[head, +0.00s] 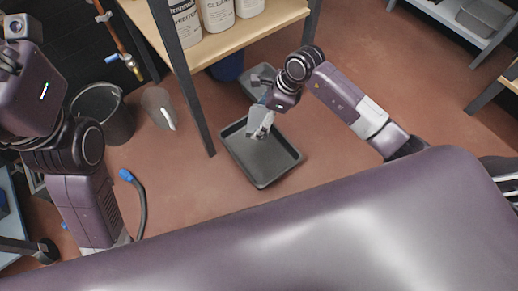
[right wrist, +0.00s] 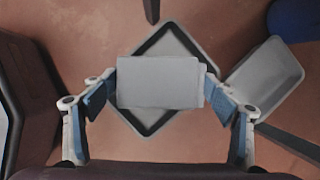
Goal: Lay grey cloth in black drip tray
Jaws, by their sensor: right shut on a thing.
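The grey cloth (right wrist: 160,84) is a flat folded pad between the fingers of my right gripper (right wrist: 158,88), which is shut on its two sides. In the head view the cloth (head: 256,121) hangs from my right gripper (head: 264,127) over the back part of the black drip tray (head: 270,170). The tray lies on the floor, and the part that shows is empty. In the wrist view the cloth covers the middle of the tray (right wrist: 152,130), whose corners show around it. It looks held above the tray. My left gripper is not in view, only links of that arm.
A second grey tray (head: 257,84) stands behind, near a blue bucket (head: 228,66) under the wooden shelf (head: 236,38) with white bottles. A shelf leg (head: 196,105) rises close left of the drip tray. A black bucket (head: 104,112) and grey scoop-like thing (head: 158,106) stand left. Floor at right is clear.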

